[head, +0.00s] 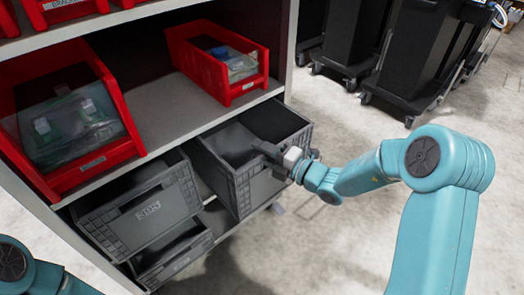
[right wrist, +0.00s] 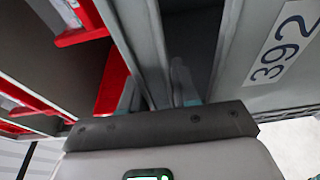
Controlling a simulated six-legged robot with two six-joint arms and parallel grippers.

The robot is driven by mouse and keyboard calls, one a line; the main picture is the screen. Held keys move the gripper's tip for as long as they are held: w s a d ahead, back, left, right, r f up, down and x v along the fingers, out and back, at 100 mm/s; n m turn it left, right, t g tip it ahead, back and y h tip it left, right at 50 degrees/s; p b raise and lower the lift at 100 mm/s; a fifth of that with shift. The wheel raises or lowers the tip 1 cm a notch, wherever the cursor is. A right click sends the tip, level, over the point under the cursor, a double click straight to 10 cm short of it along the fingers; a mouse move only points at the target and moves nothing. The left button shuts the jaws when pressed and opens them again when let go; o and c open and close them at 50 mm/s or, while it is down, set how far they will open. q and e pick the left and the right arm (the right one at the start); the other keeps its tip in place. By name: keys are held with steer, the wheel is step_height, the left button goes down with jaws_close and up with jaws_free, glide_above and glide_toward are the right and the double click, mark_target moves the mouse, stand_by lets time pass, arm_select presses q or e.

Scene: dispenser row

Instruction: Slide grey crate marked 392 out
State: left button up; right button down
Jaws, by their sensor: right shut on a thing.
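The grey crate marked 392 (head: 243,190) sits on the lower shelf level, at the right end, with its front part standing out past the shelf edge. It looks empty where I can see into it. Its label (right wrist: 284,43) reads 392 in the right wrist view; in the head view the number is not readable. My right gripper (head: 273,156) is shut on the crate's front rim, and the gripper hides part of that rim. Of my left arm only a part shows at the bottom left; its gripper is out of view.
A second grey crate (head: 150,212) juts out to the left, with another grey crate (head: 178,258) below it. Red bins (head: 222,76) with bagged items stand on the shelf (head: 178,112) above. Dark wheeled bins (head: 420,55) stand at the back right. The floor (head: 340,225) in front is clear.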

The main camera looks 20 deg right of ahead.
steer(key=c, duration=0.8)
jaws_free()
steer(key=shift+o, duration=0.2)
steer(key=shift+w, duration=0.1)
steer(key=p+v, duration=0.4)
steer(key=v, duration=1.2)
